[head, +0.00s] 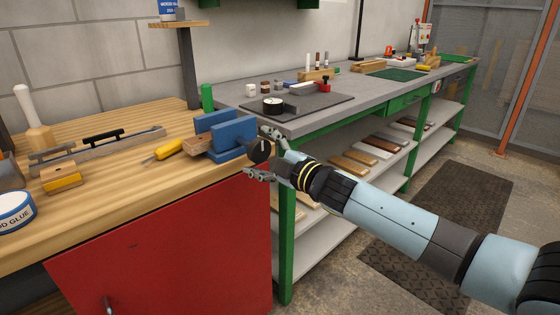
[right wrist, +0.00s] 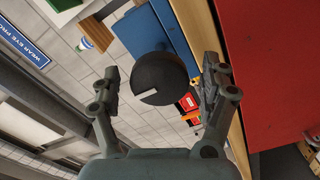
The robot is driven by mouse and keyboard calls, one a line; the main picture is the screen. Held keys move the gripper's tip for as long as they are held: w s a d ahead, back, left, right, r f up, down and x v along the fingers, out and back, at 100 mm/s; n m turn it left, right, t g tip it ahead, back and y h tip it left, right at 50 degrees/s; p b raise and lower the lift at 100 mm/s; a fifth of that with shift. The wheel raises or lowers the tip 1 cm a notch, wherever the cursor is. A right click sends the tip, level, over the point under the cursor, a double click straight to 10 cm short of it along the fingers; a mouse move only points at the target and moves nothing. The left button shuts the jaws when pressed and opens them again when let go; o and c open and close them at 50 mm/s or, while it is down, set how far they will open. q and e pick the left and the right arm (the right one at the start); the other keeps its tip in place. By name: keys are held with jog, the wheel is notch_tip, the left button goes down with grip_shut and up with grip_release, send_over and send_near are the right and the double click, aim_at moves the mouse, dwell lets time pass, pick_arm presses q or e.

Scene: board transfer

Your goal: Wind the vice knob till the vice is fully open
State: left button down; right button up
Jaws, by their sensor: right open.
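The blue vice (head: 232,138) sits at the right end of the wooden bench, and its two jaws stand apart with a gap between them. Its round black knob (head: 260,150) faces my right gripper (head: 264,153). In the right wrist view the knob (right wrist: 160,78) shows a pale mark on its face and lies between the two fingers of the right gripper (right wrist: 165,88). The fingers are open, with space on both sides of the knob. The blue vice body (right wrist: 177,35) shows behind the knob. My left gripper is in neither view.
A yellow-handled tool (head: 168,149) lies left of the vice on the wooden bench top (head: 120,190). The grey workbench (head: 345,90) stands close behind.

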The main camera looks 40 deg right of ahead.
jog(key=s, duration=1.1)
jog(key=shift+d, duration=0.4)
jog(key=s+f+m+g+h, duration=0.1)
jog(key=s+f+m+g, duration=0.3)
jog(key=f, duration=0.7)
jog(key=s+a+f+g+h, duration=0.1)
jog(key=s+f+g, duration=0.1)
jog(key=s+f, duration=0.7)
jog(key=s+f+m+g, duration=0.2)
jog(key=s+f, duration=0.1)
jog(key=f, duration=1)
jog(key=s+a+f+m+g, duration=0.1)
jog(key=s+f+m+g, duration=0.1)
jog(key=s+f, duration=0.3)
jog(key=s+a+f+m+g, duration=0.2)
jog(key=s+f+g, duration=0.2)
jog(key=s, duration=1)
jog(key=s+a+f+m+g, duration=0.2)
jog(key=s+f, duration=0.4)
jog(key=s, duration=0.3)
jog(key=shift+s+a+m+g, duration=0.15)
jog(key=shift+m+g, duration=0.35)
jog(key=shift+g, duration=0.1)
